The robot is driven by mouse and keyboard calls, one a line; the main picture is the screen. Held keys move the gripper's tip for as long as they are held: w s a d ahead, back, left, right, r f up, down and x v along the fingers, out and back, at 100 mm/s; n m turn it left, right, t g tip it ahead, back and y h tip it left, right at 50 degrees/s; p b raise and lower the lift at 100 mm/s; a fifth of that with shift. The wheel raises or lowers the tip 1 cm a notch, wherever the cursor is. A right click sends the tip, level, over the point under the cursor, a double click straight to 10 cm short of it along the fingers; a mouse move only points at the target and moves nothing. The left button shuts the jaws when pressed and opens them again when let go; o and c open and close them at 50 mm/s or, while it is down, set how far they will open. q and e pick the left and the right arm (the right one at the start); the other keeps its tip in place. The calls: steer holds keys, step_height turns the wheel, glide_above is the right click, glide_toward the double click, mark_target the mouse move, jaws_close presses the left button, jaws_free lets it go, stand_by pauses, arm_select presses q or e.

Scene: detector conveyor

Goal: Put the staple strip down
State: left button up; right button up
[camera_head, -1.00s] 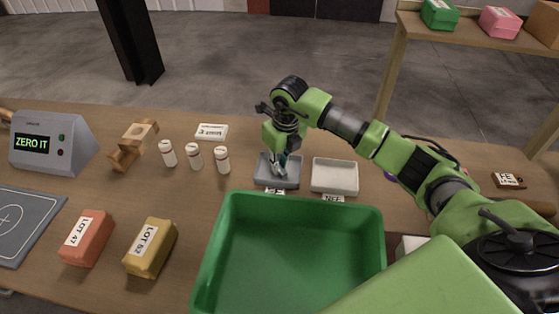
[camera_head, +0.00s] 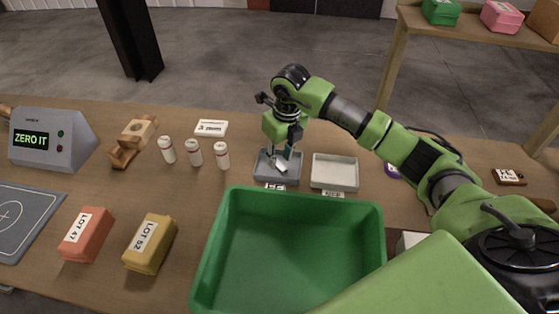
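The staple strip (camera_head: 280,168) is a small silvery piece at the grey tray (camera_head: 263,177). It looks tilted and appears to lie in the tray. My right gripper (camera_head: 283,156) points down just above the tray, with its fingers apart on either side over the strip. It looks open, and no clear grip on the strip shows. Part of the tray's back is hidden behind the fingers. My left gripper is not in view.
A white tray (camera_head: 334,159) stands just right of the grey one. The big green bin (camera_head: 205,262) is in front. Several white bottles (camera_head: 194,153) stand to the left, with a white labelled box (camera_head: 211,128) behind them.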

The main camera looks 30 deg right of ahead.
mark_target(283, 169)
step_height(283, 169, up, 10)
steer(key=s+b, duration=0.1)
steer(key=b, duration=0.1)
steer(key=shift+s, duration=0.3)
steer(key=shift+d, duration=0.1)
